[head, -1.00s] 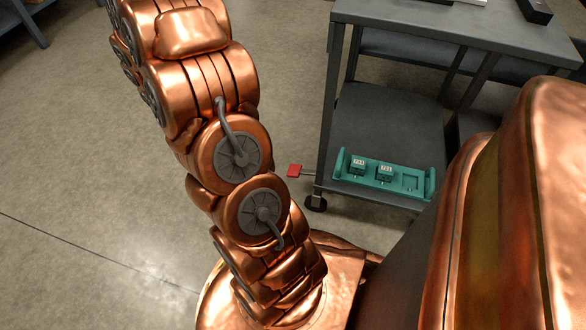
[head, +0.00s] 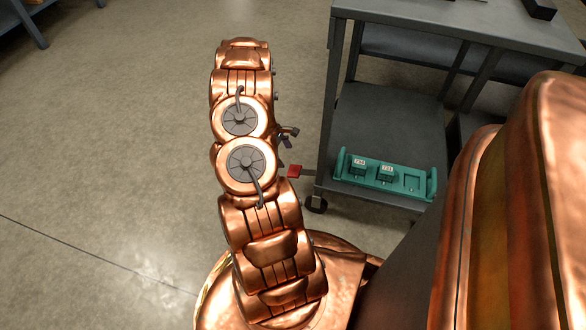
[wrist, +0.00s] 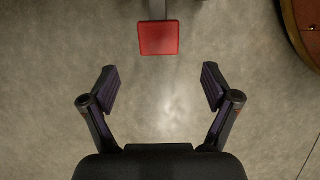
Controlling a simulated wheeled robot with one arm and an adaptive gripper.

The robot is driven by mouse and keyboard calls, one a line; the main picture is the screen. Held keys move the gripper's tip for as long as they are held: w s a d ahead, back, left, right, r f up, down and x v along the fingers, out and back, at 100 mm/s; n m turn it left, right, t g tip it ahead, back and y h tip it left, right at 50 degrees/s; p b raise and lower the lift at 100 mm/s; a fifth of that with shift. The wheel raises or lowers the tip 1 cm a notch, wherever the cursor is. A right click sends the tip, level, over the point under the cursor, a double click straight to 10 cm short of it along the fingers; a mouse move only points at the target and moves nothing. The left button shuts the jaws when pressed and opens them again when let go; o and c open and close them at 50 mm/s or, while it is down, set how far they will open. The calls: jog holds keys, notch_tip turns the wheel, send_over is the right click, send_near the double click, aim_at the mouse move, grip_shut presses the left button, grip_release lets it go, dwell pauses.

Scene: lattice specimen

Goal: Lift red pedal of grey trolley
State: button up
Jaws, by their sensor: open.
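The red pedal (head: 295,171) sticks out to the left from the lower left corner of the grey trolley (head: 385,112), low above the floor. It also shows in the wrist view as a red square pad (wrist: 158,38) on a grey bar, above and between my fingertips. My gripper (head: 286,145) is mostly hidden behind my arm in the head view, close to the pedal's left side. In the wrist view my gripper (wrist: 159,88) is open and empty, its two fingers wide apart. The pedal lies beyond the fingertips, apart from them.
A green tray (head: 345,182) with two small labelled blocks (head: 386,173) sits on the trolley's lower shelf. A black caster (head: 316,204) stands under the near corner. Dark items lie on the trolley top. The floor (head: 110,170) left of my arm is clear.

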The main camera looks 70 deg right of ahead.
aim_at(294, 170)
jog(key=shift+b+x, duration=1.55)
jog(key=shift+x, duration=2.6)
jog(key=shift+s+d+r, duration=0.1)
jog(key=shift+d, duration=0.05)
jog(key=shift+c, duration=0.3)
